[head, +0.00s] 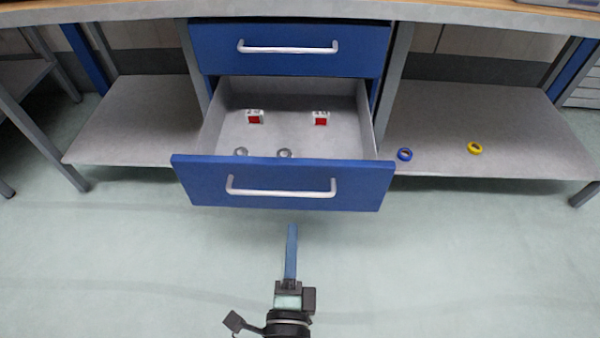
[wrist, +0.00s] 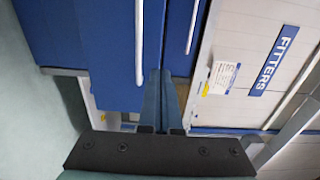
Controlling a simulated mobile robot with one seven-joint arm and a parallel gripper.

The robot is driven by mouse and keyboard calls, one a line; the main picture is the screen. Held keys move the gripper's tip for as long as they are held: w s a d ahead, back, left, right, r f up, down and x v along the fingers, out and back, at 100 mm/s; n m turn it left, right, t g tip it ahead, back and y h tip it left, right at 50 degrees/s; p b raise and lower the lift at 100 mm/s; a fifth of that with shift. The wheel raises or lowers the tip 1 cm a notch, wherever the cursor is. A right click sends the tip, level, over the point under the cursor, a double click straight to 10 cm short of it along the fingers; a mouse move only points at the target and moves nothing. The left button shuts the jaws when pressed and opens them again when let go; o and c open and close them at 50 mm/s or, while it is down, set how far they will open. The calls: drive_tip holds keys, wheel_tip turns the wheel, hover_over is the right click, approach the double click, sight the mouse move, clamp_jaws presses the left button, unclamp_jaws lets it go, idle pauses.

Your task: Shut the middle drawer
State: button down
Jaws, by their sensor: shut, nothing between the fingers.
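The open drawer's blue front (head: 283,203) with a pale bar handle (head: 281,189) is pulled well out from under the bench. Its grey inside shows two red-and-white items (head: 255,117) and two grey rings (head: 284,153). A blue drawer (head: 290,62) above it is shut. No drawer is visible below the open one. My gripper (head: 291,230) is shut and empty, low in the picture, in front of the open drawer and apart from it there. In the wrist view the closed fingers (wrist: 161,76) point towards blue drawer fronts (wrist: 70,35) and bar handles.
Grey shelves flank the drawers on the left (head: 125,120) and right (head: 500,130). A blue ring (head: 404,154) and a yellow ring (head: 475,147) lie on the right shelf. Metal bench legs stand at both sides. The floor (head: 130,250) in front is clear.

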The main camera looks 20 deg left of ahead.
sight(297, 166)
drive_tip(key=b+x, duration=0.1)
drive_tip(key=x, duration=1.2)
drive_tip(key=shift+b, duration=0.4)
drive_tip(key=shift+w, duration=0.1)
